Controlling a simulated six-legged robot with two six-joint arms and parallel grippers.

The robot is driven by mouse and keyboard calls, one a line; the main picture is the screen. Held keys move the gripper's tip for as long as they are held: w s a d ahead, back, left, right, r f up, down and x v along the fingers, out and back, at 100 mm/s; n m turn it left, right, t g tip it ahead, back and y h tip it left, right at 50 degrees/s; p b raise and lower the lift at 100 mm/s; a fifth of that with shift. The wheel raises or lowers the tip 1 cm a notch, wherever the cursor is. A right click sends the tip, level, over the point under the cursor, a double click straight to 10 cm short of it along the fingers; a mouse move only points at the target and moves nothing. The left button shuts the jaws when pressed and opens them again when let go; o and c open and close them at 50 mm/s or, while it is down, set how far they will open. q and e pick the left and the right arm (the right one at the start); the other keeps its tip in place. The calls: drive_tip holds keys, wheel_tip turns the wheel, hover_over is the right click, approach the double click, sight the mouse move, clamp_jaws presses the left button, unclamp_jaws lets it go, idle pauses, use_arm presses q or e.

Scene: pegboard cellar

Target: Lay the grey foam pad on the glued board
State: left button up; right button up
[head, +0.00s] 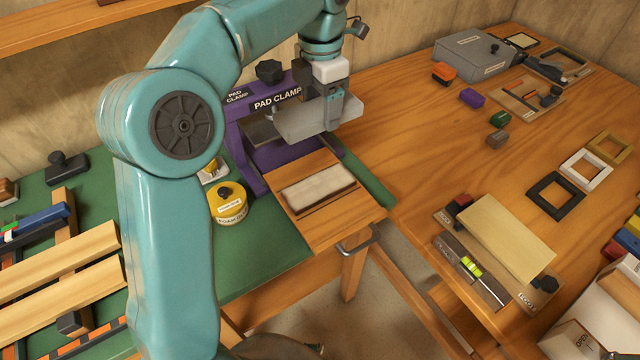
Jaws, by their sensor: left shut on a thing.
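My left gripper (338,101) is shut on the grey foam pad (306,122). The pad is held roughly flat in front of the purple pad clamp (257,160), above the wooden tray. The glued board (318,188) lies on the wooden tray (325,236), with a pale top and dark edges. The pad is apart from the board, higher and farther back in the picture. The pad covers part of the clamp opening. My right gripper is not in view.
A metal handle (358,241) is on the tray's front. On the right bench are a pale board (497,236), several small frames and a grey box (474,57).

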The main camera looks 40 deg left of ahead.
use_arm(q)
drive_tip(key=b, duration=0.2)
hover_over(320, 185)
wheel_tip(320, 185, down, 15)
drive_tip(key=shift+r, duration=0.1)
wheel_tip(320, 185, down, 5)
drive_tip(key=shift+w+f, duration=0.1)
drive_tip(key=shift+f, duration=0.05)
drive_tip(key=shift+f+b, duration=0.2)
drive_tip(key=shift+b, duration=0.15)
drive_tip(key=o, duration=1)
drive_tip(key=shift+r, duration=0.1)
